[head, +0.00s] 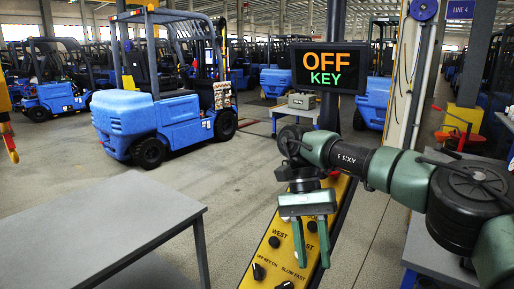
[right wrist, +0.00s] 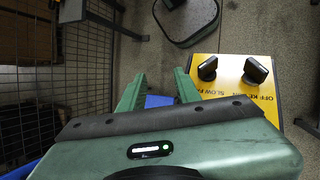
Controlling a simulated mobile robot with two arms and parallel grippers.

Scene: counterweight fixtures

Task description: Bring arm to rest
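My right arm comes in from the right in the head view. My right gripper (head: 311,264) points down over the yellow control panel (head: 265,258), its two green fingers apart with nothing seen between them. The panel has black knobs and labels including "WEST", "OFF KEY ON" and "SLOW FAST". In the right wrist view the open fingers of the right gripper (right wrist: 158,92) show, with two black knobs of the panel (right wrist: 233,88) to their right. I cannot tell whether the fingers touch the panel. My left gripper is in neither view.
A dark display (head: 328,68) reads "OFF KEY" behind the panel. A grey table (head: 100,225) stands at front left. A blue forklift (head: 165,110) is beyond it on open floor. A grey table (head: 450,258) lies under my right arm. A wire mesh (right wrist: 75,70) shows in the right wrist view.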

